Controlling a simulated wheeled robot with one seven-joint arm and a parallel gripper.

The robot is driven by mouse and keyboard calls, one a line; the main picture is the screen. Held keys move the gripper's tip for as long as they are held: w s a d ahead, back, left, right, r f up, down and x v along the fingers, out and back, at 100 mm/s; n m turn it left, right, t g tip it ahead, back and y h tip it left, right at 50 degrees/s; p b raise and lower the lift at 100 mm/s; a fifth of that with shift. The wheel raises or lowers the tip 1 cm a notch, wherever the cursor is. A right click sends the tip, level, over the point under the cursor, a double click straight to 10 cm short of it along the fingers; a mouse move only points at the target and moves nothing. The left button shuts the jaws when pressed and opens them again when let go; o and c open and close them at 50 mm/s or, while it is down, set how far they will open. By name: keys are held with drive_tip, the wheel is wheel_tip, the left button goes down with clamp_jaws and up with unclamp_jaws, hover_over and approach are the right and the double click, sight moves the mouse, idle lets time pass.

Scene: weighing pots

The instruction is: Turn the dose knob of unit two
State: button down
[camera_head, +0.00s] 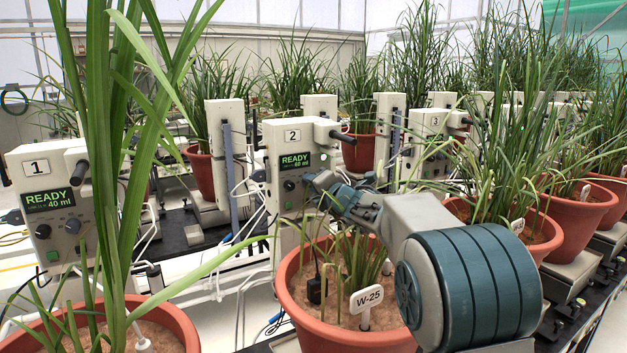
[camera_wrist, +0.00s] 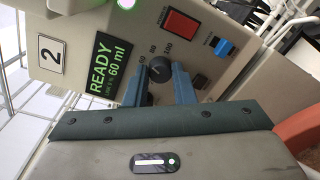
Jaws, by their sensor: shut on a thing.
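Unit two (camera_head: 283,151) is a pale box marked 2, with a screen (camera_head: 296,161) reading READY and 60 ml. In the wrist view its screen (camera_wrist: 108,68) reads the same. The dose knob (camera_wrist: 160,68) is dark and round with a light pointer line, beside printed scale numbers such as 60, 80 and 100. My gripper (camera_wrist: 160,75) has its two blue fingers shut on the knob, one on each side. In the head view my gripper (camera_head: 318,185) is at the front of unit two and hides the knob.
A pot labelled W-25 (camera_head: 340,331) stands below my arm, its plant close to it. Unit one (camera_head: 52,190) is at the left, reading 40 ml. In the wrist view a red switch (camera_wrist: 181,22) and a blue part (camera_wrist: 224,47) sit near the knob.

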drive_tip(key=shift+f+m+y+p, duration=0.1)
drive_tip(key=shift+m+y+p, duration=0.15)
drive_tip(key=shift+m+p, duration=2.15)
drive_tip(key=shift+f+m+y+p, duration=0.2)
drive_tip(key=shift+m+p, duration=0.7)
drive_tip(key=shift+m, duration=3)
drive_tip(key=c, duration=1.2)
unclamp_jaws()
drive_tip(key=shift+r, duration=0.1)
